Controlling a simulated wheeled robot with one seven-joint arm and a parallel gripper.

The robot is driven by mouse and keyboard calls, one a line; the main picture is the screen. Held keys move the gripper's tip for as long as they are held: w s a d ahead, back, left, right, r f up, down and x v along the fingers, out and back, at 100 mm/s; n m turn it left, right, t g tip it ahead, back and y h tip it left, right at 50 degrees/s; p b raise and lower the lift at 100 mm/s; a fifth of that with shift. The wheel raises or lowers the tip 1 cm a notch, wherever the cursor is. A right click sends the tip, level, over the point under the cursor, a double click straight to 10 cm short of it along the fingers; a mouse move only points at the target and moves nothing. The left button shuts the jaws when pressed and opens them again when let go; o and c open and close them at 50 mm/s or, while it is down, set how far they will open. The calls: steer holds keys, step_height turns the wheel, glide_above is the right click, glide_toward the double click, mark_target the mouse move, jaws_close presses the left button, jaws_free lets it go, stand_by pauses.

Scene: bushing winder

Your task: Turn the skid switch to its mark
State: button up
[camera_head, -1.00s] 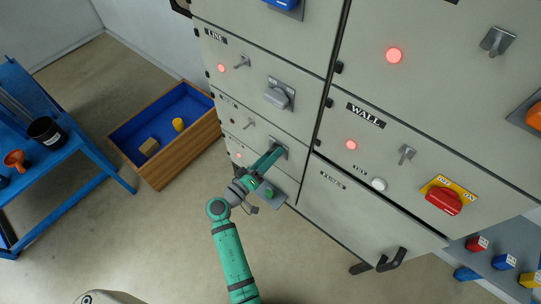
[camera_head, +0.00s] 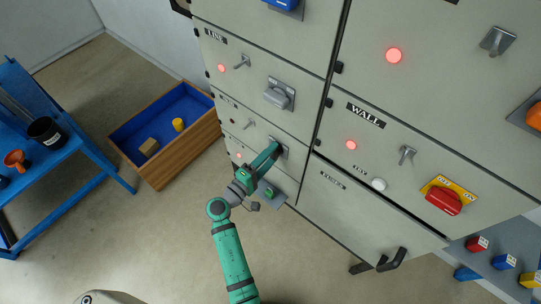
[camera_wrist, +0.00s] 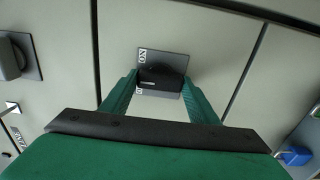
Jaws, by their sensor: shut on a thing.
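The skid switch is most likely the dark rotary switch on the panel below LINE; the panel's small label (camera_head: 228,101) is too small to read. In the wrist view the switch's dark handle (camera_wrist: 161,75) lies crosswise on a grey plate (camera_wrist: 175,58) with a sideways ON at its upper left. A second marking at the lower left is partly hidden. My gripper (camera_head: 274,150) reaches the switch from the front, and its green fingers (camera_wrist: 160,85) are shut on the handle from both sides. In the head view my gripper largely hides the handle.
Above is the LINE switch (camera_head: 277,97). To the right are the WALL panel and a red switch (camera_head: 444,200). A wooden bin (camera_head: 165,170) and blue bench (camera_head: 75,150) stand left.

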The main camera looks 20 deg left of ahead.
stand_by(0.4)
steer(key=o, duration=1)
steer(key=shift+o, duration=0.2)
steer(key=v, duration=1.1)
